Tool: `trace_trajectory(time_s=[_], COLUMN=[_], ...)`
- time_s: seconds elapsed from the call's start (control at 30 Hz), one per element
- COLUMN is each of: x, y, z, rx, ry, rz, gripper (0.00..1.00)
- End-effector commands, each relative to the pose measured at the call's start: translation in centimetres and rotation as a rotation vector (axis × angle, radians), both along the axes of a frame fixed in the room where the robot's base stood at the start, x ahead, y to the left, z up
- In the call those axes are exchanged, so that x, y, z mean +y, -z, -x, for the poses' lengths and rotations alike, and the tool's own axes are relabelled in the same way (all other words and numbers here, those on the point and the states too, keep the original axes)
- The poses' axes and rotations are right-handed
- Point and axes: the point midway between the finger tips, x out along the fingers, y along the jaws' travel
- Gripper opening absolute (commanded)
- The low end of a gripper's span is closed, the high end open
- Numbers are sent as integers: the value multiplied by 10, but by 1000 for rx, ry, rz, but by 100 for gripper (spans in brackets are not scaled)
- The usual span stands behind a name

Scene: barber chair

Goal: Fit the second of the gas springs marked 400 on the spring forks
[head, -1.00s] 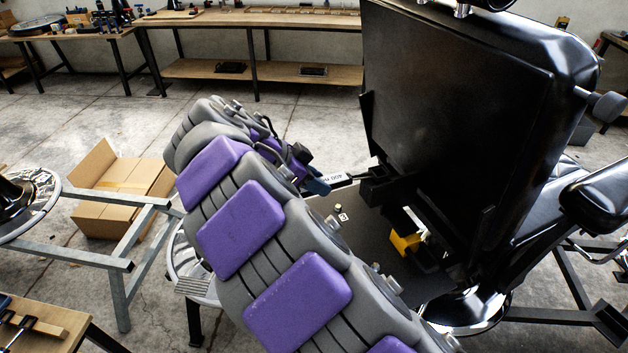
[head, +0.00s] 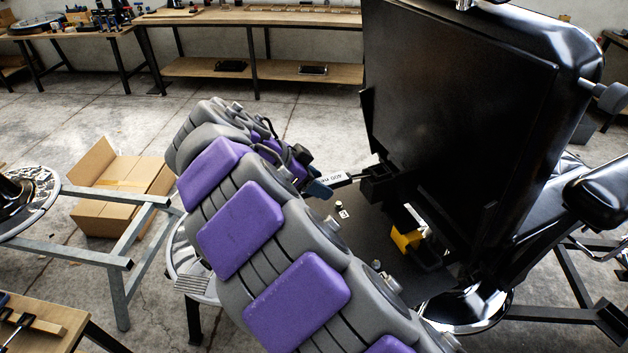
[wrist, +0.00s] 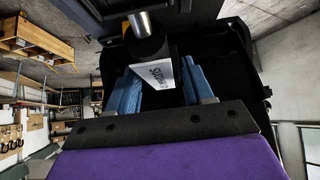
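A gas spring with a white label (head: 333,179) runs from my gripper (head: 319,187) toward black brackets (head: 378,186) at the lower left of the chair back. The other gas spring is not clearly visible.
The chair's black back panel (head: 455,120) stands close to the right of my gripper. A yellow part (head: 404,238) sits low beside it. A cardboard box (head: 115,195) and a steel frame (head: 115,250) stand at left. Workbenches (head: 250,18) line the far wall.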

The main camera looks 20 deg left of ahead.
Motion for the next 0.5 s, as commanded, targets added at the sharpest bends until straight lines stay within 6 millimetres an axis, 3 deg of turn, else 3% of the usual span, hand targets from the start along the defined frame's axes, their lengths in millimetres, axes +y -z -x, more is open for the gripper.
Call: trace_trajectory(time_s=[0.13,0.5], x=[0,5], y=[0,-7], z=[0,4], rx=[0,-1], ry=[0,-1], rz=[0,-1], gripper=[64,64])
